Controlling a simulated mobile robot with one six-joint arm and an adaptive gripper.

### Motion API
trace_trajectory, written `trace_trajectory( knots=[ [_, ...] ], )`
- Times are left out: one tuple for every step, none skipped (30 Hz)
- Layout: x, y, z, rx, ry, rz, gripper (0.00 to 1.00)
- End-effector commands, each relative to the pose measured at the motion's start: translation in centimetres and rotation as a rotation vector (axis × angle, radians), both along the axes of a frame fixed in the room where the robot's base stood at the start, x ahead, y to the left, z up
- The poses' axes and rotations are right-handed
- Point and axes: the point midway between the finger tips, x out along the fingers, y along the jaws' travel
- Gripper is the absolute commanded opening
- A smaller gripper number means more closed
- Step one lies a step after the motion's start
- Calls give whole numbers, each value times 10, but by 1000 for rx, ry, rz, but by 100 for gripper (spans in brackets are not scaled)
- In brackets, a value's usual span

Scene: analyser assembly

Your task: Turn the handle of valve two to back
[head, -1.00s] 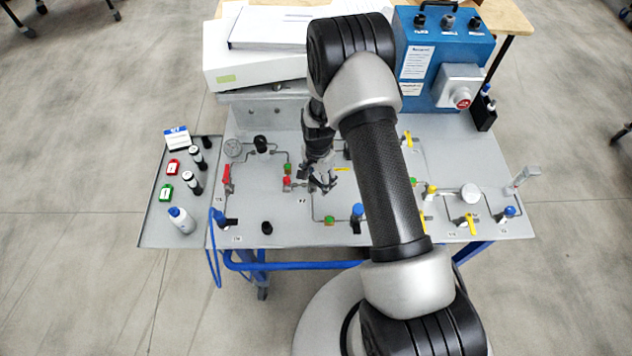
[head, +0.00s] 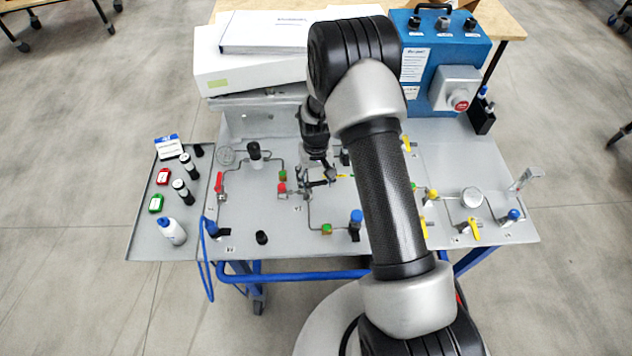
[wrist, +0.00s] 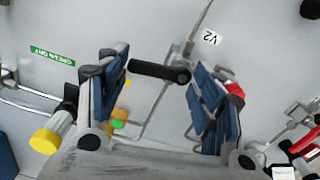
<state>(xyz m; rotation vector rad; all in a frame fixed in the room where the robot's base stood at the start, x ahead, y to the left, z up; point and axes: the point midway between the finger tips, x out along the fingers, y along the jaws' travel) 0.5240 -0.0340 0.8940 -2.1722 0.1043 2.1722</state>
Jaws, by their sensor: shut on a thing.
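Valve two's black bar handle (wrist: 160,71) lies across the gap between my gripper's fingers in the wrist view, beside the "V2" label (wrist: 212,39). In the head view my gripper (head: 318,180) is low over the middle of the grey panel, right of the red and green fittings. The handle is too small and too covered by the gripper to make out clearly there.
The grey panel (head: 275,225) carries thin pipes and other valves. A red-handled valve (head: 219,182) stands left, a blue-capped one (head: 356,217) in front. A white box (head: 250,70) and a blue analyser box (head: 437,50) stand behind. My forearm hides the panel's centre right.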

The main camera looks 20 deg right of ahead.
Motion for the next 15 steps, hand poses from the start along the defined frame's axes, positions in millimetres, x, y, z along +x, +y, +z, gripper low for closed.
trace_trajectory(
  knots=[
    [1,0,-1,0,1,43,37],
    [2,0,-1,0,1,71,37],
    [3,0,-1,0,0,110,37],
    [3,0,-1,0,0,138,37],
    [4,0,-1,0,0,167,37],
    [5,0,-1,0,0,205,37],
    [6,0,-1,0,0,233,37],
    [7,0,-1,0,0,262,37],
    [8,0,-1,0,0,300,37],
    [8,1,-1,0,0,329,37],
    [9,1,-1,0,0,357,37],
    [10,1,-1,0,0,395,37],
    [11,1,-1,0,0,424,37],
    [12,2,-1,0,0,452,37],
    [12,2,-1,0,0,490,37]
  ],
)
